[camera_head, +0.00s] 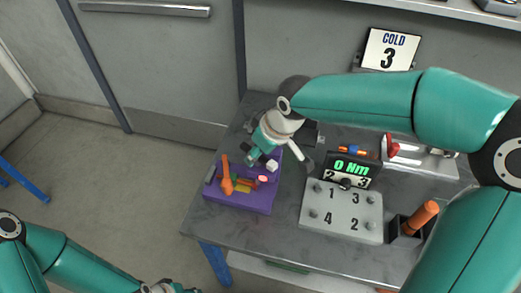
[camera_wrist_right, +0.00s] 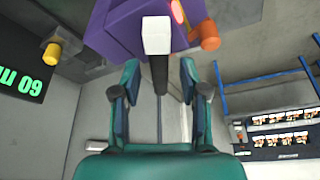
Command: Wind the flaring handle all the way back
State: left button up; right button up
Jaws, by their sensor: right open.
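The purple flaring unit (camera_head: 250,198) sits on the left part of the grey table. An orange lever (camera_head: 227,178) stands up on it, with a lit red button (camera_head: 262,179) beside it. A white block (camera_head: 272,165) shows at its back right edge. In the right wrist view the white block (camera_wrist_right: 156,36) is on a dark bar, ahead of and between my fingers. I cannot tell for certain which part is the flaring handle. My right gripper (camera_wrist_right: 160,80) is open, with gaps visible on both sides. My left gripper (camera_head: 170,287) is cut off at the bottom edge.
A grey numbered block (camera_head: 342,218) with a "0 Nm" display (camera_head: 352,167) stands right of the purple unit. An orange-handled tool (camera_head: 420,217) stands in a dark holder. A "COLD 3" sign (camera_head: 390,49) is at the back. Floor left of the table is clear.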

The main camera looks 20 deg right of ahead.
grip_shut()
jog(key=shift+r+n, duration=0.1)
jog(key=shift+n, duration=0.3)
jog(key=shift+w+y, duration=0.1)
jog(key=shift+y, duration=0.2)
jog(key=n, duration=0.2)
jog(key=shift+d+n+g+y+p, duration=0.1)
jog(key=shift+n+g+y+p, duration=0.2)
jog(key=shift+p, duration=0.05)
jog(key=n, duration=0.2)
jog(key=n+g+y, duration=0.1)
jog(key=n, duration=0.1)
jog(key=shift+w+n+g, duration=0.15)
jog(key=shift+n+g, duration=0.15)
jog(key=n+g, duration=0.1)
jog(key=n, duration=0.1)
jog(key=shift+n, duration=0.3)
jog(key=n+g, duration=0.1)
jog(key=n, duration=0.2)
jog(key=shift+w+n+g, duration=0.1)
jog(key=shift+n+g, duration=0.2)
jog(key=shift+n+g+h+p, duration=0.3)
jog(key=shift+n+g+p, duration=0.6)
jog(key=shift+n, duration=1.4)
